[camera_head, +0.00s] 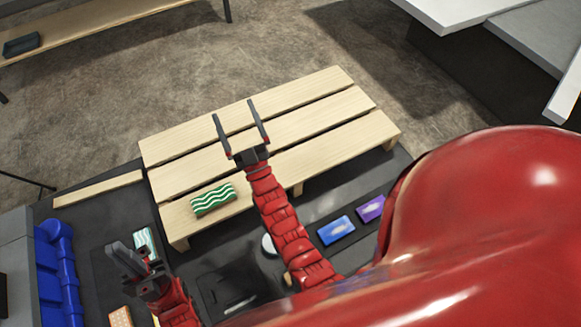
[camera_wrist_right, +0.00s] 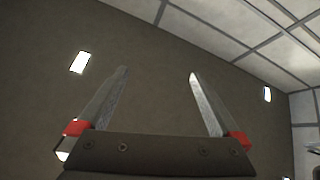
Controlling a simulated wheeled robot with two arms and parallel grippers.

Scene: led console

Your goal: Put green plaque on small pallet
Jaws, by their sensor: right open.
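The green plaque (camera_head: 213,199) has white wavy stripes. It lies on the near left part of the small wooden pallet (camera_head: 325,128), on its front slat. My right gripper (camera_head: 233,108) is open and empty above the pallet, beyond the plaque and to its right. Its two spread fingers also show in the right wrist view (camera_wrist_right: 158,75), with only wall and ceiling behind them. My left gripper (camera_head: 126,252) is at the lower left, off the pallet; its jaw gap is not clear from this angle.
A pale striped plaque (camera_head: 143,240) lies beside my left gripper. A blue plaque (camera_head: 336,230) and a purple plaque (camera_head: 370,209) lie on the dark surface right of my right arm. A blue bin (camera_head: 58,270) stands at the left. An orange plaque (camera_head: 120,317) is at the bottom. Most of the pallet is clear.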

